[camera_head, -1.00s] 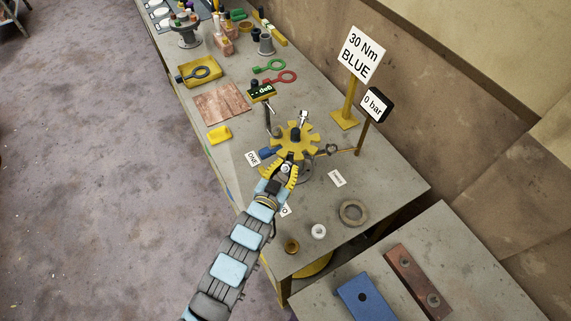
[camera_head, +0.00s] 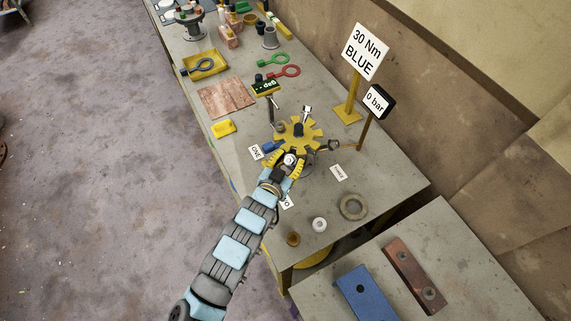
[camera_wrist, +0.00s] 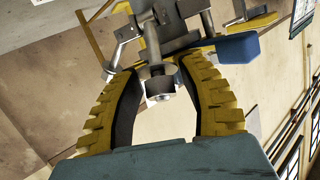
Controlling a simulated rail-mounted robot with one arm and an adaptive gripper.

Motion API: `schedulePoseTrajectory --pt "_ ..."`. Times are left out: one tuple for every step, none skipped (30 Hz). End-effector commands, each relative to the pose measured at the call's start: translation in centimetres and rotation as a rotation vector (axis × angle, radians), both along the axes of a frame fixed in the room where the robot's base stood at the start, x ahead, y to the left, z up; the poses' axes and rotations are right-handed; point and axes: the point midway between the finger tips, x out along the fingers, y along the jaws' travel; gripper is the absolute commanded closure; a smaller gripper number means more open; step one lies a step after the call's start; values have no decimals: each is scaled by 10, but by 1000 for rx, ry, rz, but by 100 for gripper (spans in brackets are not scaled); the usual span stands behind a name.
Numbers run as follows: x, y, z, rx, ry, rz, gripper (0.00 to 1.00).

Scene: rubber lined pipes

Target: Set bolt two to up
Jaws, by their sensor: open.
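A yellow notched wheel (camera_head: 298,135) stands on the grey bench with several bolt-like parts around it. A silver bolt (camera_head: 290,159) is at its near side, beside a label ending in "O" (camera_head: 287,202) that my arm partly covers. My gripper (camera_head: 285,166) is at this bolt, its yellow ribbed fingers apart. In the wrist view, the bolt's round metal end (camera_wrist: 160,90) sits between the open fingers, with gaps on both sides. Another silver bolt (camera_head: 306,112) stands up at the wheel's far side. A blue part (camera_head: 272,147) lies near the label "ONE" (camera_head: 255,152).
A "30 Nm BLUE" sign (camera_head: 366,51) and a "0 bar" gauge (camera_head: 378,101) rise behind the wheel. A small display (camera_head: 266,88) stands to its upper left. A metal ring (camera_head: 353,207) and white nut (camera_head: 319,224) lie at right front.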

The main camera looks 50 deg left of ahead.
Motion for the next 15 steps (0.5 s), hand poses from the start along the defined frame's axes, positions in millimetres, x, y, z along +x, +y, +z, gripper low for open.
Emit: schedulePoseTrajectory --pt "-2 0 1 0 0 1 59" --pt "-4 -1 1 1 0 1 59" --pt "-6 -1 2 2 -1 2 59" --pt "-9 -2 3 3 0 1 59" --pt "-11 -4 4 3 0 0 59" --pt "-16 -5 4 4 0 1 59" --pt "-19 -6 5 3 1 1 59" --pt "-23 -8 5 2 2 2 59" --pt "-28 -10 6 0 2 2 59" --pt "-31 -12 7 -1 1 2 59" --pt "-34 -12 8 -1 1 2 59" --pt "-38 -14 11 1 -1 3 59" --pt "-41 -15 12 3 0 1 59" --pt "-44 -16 13 4 0 2 59" --pt "-48 -18 14 4 0 1 59"
